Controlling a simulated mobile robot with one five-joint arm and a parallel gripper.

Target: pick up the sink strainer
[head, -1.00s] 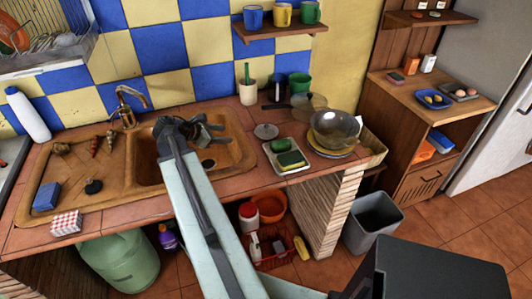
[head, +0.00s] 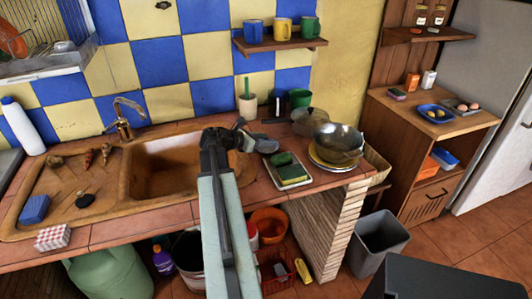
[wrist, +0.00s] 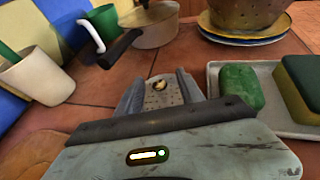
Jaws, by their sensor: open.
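The sink strainer (wrist: 166,97) is a grey perforated metal disc with a small brassy knob. In the wrist view it lies on the tiled counter between my gripper's fingers, partly covered by them. My gripper (wrist: 160,86) is open, its two fingers at the left and right of the strainer. Whether they touch it I cannot tell.
The tray (head: 275,185) with a green soap and a sponge (head: 293,174) is close on the right. A lidded pan (wrist: 156,30) and a white cup (wrist: 38,76) stand behind. A colander (head: 340,140) on plates is farther right. The sink basin (head: 160,180) is left.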

